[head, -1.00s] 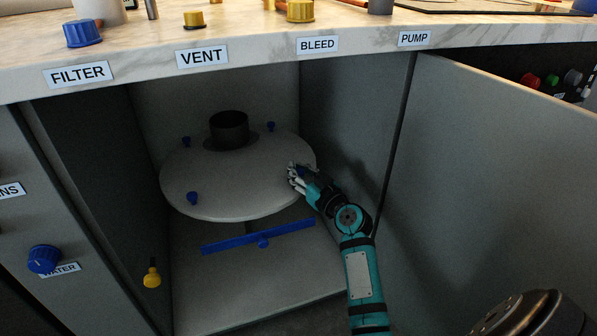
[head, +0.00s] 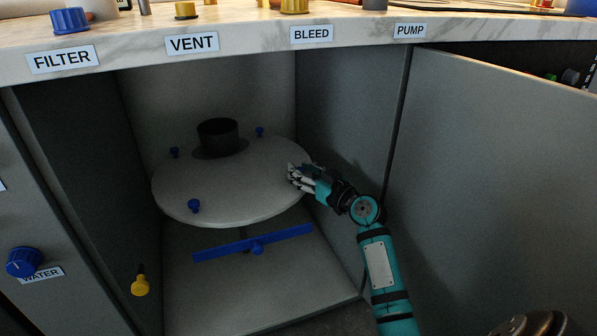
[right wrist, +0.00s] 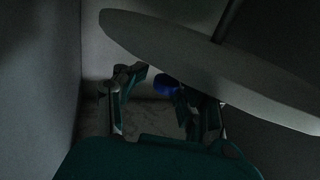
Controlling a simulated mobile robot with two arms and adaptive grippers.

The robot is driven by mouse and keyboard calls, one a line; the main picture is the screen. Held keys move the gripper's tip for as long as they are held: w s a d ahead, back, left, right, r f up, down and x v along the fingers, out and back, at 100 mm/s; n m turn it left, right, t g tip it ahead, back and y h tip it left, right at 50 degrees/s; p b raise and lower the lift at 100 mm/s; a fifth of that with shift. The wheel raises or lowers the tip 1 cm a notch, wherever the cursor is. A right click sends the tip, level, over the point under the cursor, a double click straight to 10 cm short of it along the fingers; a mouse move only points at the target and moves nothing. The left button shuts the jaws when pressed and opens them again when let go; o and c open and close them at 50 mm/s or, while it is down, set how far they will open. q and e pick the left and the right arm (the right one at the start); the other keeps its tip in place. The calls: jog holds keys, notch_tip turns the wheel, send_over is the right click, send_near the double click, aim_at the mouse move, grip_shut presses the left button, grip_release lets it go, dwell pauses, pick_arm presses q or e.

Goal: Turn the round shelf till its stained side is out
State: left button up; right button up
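The round grey shelf (head: 235,195) is inside the open cabinet. Blue knobs stand on its top at the back left (head: 174,152), back right (head: 259,132) and front left (head: 194,206). A black cup (head: 218,133) stands near its back edge. I see no clear stain on the part that shows. My right gripper (head: 293,177) is at the shelf's right edge. In the right wrist view its fingers (right wrist: 158,90) are apart, with a blue knob (right wrist: 165,85) between them, close to one finger. Contact is too dark to tell. My left gripper is not in view.
A blue bar (head: 220,249) lies below the shelf. The cabinet walls are close on both sides, and the open door (head: 480,180) is right of my arm. The marble counter (head: 130,45) overhangs the opening.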

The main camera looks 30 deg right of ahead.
jog(key=shift+o, duration=0.8)
jog(key=shift+w+a+r, duration=0.1)
jog(key=shift+a, duration=0.1)
jog(key=shift+s, duration=0.2)
jog(key=s+d, duration=0.1)
jog(key=s, duration=1)
jog(key=shift+s+d, duration=0.25)
jog(key=shift+s, duration=0.05)
